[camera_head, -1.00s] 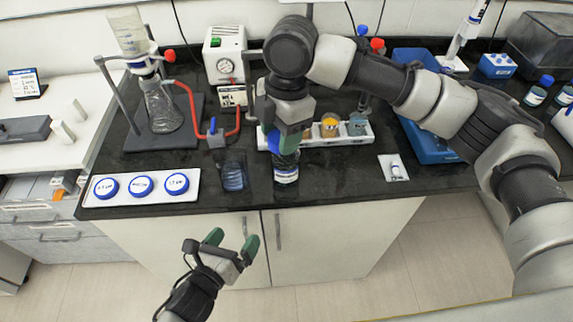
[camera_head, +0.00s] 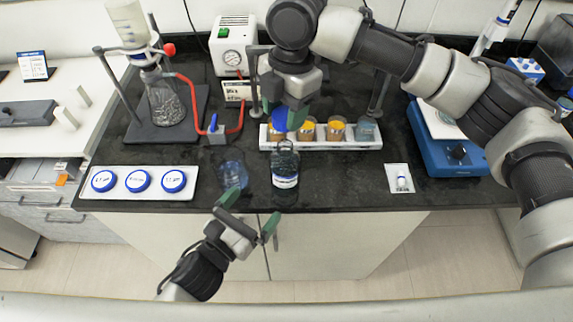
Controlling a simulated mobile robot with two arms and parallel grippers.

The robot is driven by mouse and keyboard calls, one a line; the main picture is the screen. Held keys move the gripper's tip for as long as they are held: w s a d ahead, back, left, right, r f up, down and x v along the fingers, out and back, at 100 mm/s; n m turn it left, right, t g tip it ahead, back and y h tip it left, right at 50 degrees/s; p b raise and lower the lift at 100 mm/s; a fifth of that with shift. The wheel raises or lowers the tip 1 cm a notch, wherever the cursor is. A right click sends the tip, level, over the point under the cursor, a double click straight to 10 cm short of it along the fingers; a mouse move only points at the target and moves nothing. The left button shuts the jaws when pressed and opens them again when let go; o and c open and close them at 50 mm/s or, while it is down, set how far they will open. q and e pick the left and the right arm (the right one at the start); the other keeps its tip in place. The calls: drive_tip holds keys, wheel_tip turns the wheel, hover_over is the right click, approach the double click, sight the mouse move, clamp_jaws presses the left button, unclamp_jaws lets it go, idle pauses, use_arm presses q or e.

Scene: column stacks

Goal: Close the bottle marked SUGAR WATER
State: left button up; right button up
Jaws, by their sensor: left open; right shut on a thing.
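A clear bottle (camera_head: 285,167) with a white and blue label stands upright near the bench's front edge. Its label is too small to read. Its neck shows no cap. My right gripper (camera_head: 287,106) comes from above and is shut on a blue cap (camera_head: 289,118), which it holds above and apart from the bottle neck. My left gripper (camera_head: 250,211) is open and empty, in front of the bench edge, below and left of the bottle. A bluish clear beaker (camera_head: 232,176) stands left of the bottle, close to the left gripper's upper finger.
A white tray with several blue round lids (camera_head: 138,181) lies at the left. A white rack (camera_head: 330,144) with amber jars is behind the bottle. A filter flask (camera_head: 166,105) with red tubing stands back left. A blue stirrer (camera_head: 447,140) is at right. Bench between bottle and stirrer is mostly clear.

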sight(284, 146)
drive_tip(key=shift+s, duration=0.1)
use_arm(q)
drive_tip(key=x, duration=1.2)
use_arm(e)
drive_tip(key=shift+d, duration=0.1)
use_arm(q)
drive_tip(key=shift+c, duration=0.3)
drive_tip(key=c, duration=1.3)
drive_tip(key=shift+o, duration=0.2)
use_arm(e)
drive_tip(key=shift+f, duration=2.5)
drive_tip(key=shift+f, duration=0.1)
drive_tip(key=shift+f, duration=0.8)
drive_tip(key=shift+f, duration=0.55)
